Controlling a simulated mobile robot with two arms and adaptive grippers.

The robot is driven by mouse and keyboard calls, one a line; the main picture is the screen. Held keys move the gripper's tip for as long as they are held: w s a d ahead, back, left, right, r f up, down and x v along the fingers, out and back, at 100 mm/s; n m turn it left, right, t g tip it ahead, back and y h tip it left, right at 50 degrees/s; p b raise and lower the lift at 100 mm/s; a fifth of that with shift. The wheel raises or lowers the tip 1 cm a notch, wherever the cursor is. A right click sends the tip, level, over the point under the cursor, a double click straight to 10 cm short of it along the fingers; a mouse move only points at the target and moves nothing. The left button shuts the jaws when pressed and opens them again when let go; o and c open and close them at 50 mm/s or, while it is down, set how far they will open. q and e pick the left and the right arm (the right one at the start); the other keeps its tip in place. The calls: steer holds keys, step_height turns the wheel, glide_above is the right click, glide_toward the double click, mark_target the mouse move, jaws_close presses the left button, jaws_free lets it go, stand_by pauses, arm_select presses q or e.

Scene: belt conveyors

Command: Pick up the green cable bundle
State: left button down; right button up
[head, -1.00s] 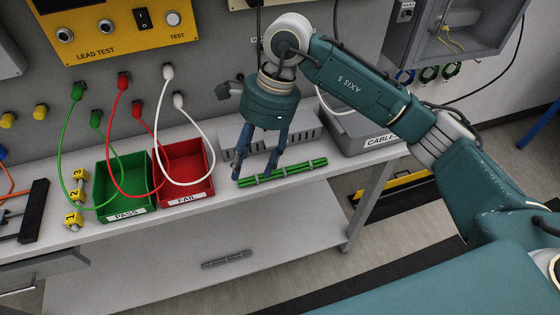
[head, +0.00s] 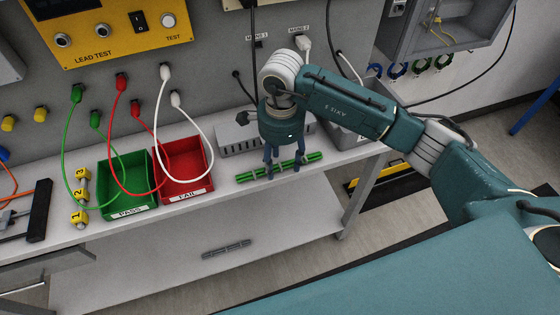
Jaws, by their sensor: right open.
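The green cable bundle (head: 251,176) lies on the light grey bench top, right of the red bin. It is long and thin, tied with grey bands, and slants slightly up to the right. My right gripper (head: 283,172) points down over its middle with two blue fingers spread apart. The fingers overlap the bundle in the head view and hide small parts of it. I cannot tell whether they touch it. The gripper is open and holds nothing. My left gripper is not in view.
A green PASS bin (head: 127,211) and a red FAIL bin (head: 185,196) stand left of the bundle. A grey slotted block (head: 236,143) is just behind it. A grey CABLES bin (head: 352,135) stands at the right end. Hanging test leads arch over the bins.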

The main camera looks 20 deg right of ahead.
steer(key=shift+f, duration=0.45)
steer(key=c, duration=1.3)
steer(key=shift+r, duration=0.15)
